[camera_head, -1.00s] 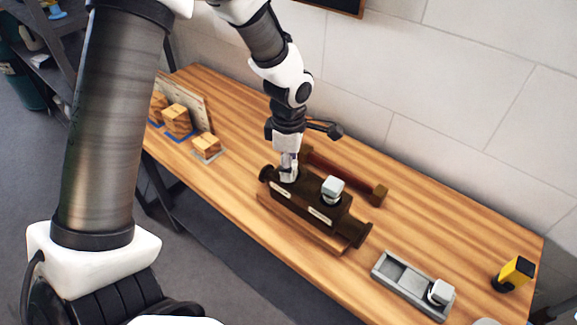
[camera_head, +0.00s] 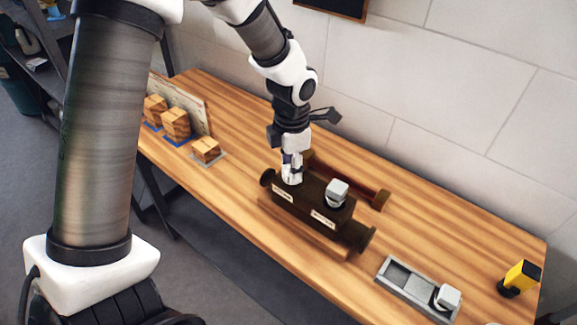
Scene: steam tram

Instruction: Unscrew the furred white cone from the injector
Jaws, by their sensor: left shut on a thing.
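The dark brown injector (camera_head: 302,203) lies on the wooden bench, with round flanged ends and two pale labels. My left gripper (camera_head: 291,176) points down at its left part and is shut on a whitish piece there, apparently a white cone, largely hidden by the fingers. I cannot tell whether that piece is still seated in the injector. My right gripper is not in view.
A grey tray (camera_head: 400,282) at the front right has an empty compartment and a pale-topped piece (camera_head: 447,297) at its right end. A dark red bar (camera_head: 345,178) lies behind the injector. Wooden blocks (camera_head: 176,124) stand at left; a yellow-black object (camera_head: 521,276) is far right.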

